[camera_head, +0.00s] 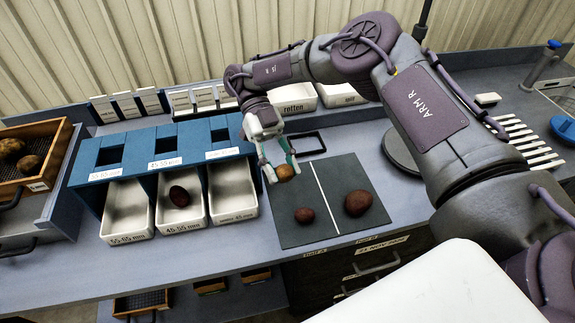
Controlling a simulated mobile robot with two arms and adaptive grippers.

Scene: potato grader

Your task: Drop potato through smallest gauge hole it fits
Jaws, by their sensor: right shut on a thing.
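A blue gauge box (145,152) with three square holes stands at the left of the bench. White trays labelled 55-65 mm (127,210), 45-55 mm (180,222) and under 45 mm (232,192) sit at its front. A dark red potato (180,196) lies in the 45-55 mm tray. My right gripper (279,168) is shut on a brown potato (286,173), above the dark mat's left back part. On the mat (290,237) lie a small reddish potato (304,215) and a larger one (357,203). My left gripper is out of view.
A wooden crate (48,172) with brown potatoes stands at the far left. White bins, one marked rotten (295,105), stand at the back behind my right gripper. An empty black frame (307,143) lies behind the mat. My right arm crosses the right side.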

